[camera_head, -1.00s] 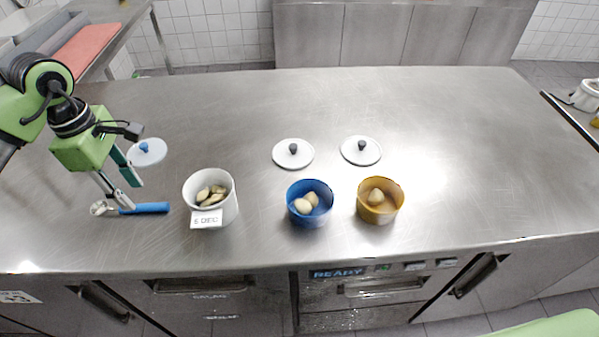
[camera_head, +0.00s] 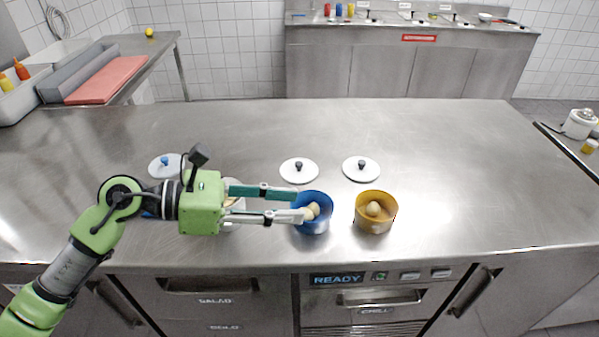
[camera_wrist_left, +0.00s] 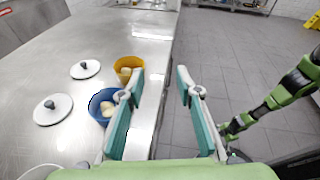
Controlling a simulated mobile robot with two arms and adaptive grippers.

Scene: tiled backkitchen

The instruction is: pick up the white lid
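Three white lids lie flat on the steel counter. The left lid (camera_head: 155,170) has a blue knob. The middle lid (camera_head: 299,178) and the right lid (camera_head: 372,175) have dark knobs. Two dark-knobbed lids also show in the wrist view, a near one (camera_wrist_left: 62,117) and a far one (camera_wrist_left: 92,73). My left gripper (camera_head: 297,204) is open and empty, pointing right, its fingertips at or above the blue pot and in front of the middle lid; its open fingers (camera_wrist_left: 160,73) show in the wrist view. My right arm shows at the right there, its gripper unclear.
The blue pot (camera_head: 316,227) and yellow pot (camera_head: 373,222) hold pale round items. The white pot (camera_head: 232,228) is mostly hidden behind my left gripper. The blue-handled utensil is mostly hidden by my arm. The counter's right side (camera_head: 460,190) is clear.

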